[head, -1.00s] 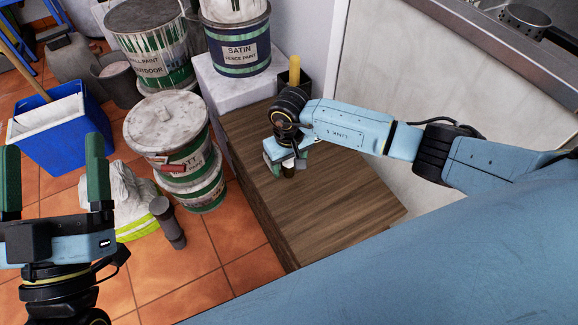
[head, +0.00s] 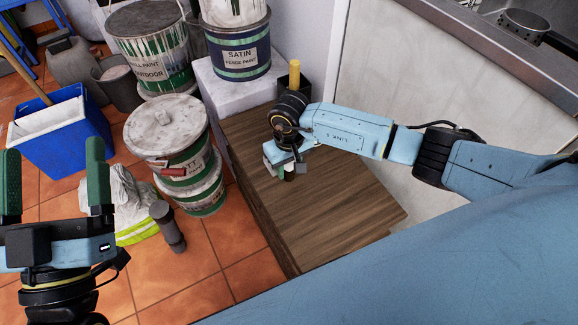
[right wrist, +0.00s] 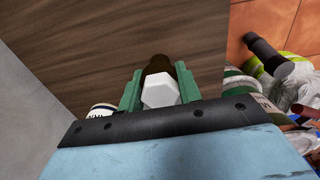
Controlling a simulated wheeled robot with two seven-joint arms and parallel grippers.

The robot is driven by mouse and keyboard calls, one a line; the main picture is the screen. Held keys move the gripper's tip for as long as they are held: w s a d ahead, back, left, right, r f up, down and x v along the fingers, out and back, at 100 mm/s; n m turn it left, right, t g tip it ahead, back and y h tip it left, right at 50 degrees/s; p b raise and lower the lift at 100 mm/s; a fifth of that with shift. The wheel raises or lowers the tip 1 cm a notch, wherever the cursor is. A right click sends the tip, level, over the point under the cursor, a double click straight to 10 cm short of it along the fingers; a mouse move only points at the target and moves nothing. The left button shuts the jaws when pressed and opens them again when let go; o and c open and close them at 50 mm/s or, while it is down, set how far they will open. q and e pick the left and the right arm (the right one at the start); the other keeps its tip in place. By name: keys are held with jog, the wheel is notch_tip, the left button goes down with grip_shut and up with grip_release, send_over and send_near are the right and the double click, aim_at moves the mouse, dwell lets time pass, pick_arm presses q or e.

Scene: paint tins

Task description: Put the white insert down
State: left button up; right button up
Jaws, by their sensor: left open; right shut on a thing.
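The white insert (right wrist: 160,93) shows in the right wrist view as a pale, many-sided piece between the green fingers of my right gripper (right wrist: 159,88). A dark brown part shows just beyond it, against the wood. In the head view my right gripper (head: 283,172) is over the wooden top (head: 335,205), pointing down and shut on the insert, which is mostly hidden there. I cannot tell whether the insert touches the wood. My left gripper (head: 54,180) is open and empty over the floor at the left.
A dark holder with a yellow rod (head: 294,75) stands behind my right gripper. A blue bin (head: 62,140) is further left. The wooden top's front is clear.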

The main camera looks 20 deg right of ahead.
jog(key=shift+r, duration=0.6)
notch_tip(320, 180, up, 5)
jog(key=p, duration=0.2)
jog(key=shift+f+p, duration=0.2)
jog(key=shift+p, duration=0.1)
notch_tip(320, 180, up, 4)
jog(key=shift+p, duration=0.7)
pick_arm(q)
notch_tip(320, 180, down, 14)
jog(key=a+g+y, duration=0.2)
jog(key=g+y, duration=0.1)
jog(key=g, duration=0.7)
jog(key=shift+a+f+y, duration=0.15)
jog(key=shift+a+y, duration=0.15)
jog(key=shift+a, duration=0.05)
pick_arm(e)
jog(key=s+a+r, duration=0.1)
jog(key=a+r, duration=0.3)
jog(key=r, duration=0.4)
jog(key=a+r, duration=0.4)
jog(key=r, duration=0.4)
jog(key=s+a+r+m, duration=0.1)
jog(key=a+r, duration=0.3)
jog(key=r, duration=0.4)
jog(key=shift+s+a+r, duration=0.25)
jog(key=shift+s+a, duration=0.05)
pick_arm(q)
jog(key=shift+c, duration=0.5)
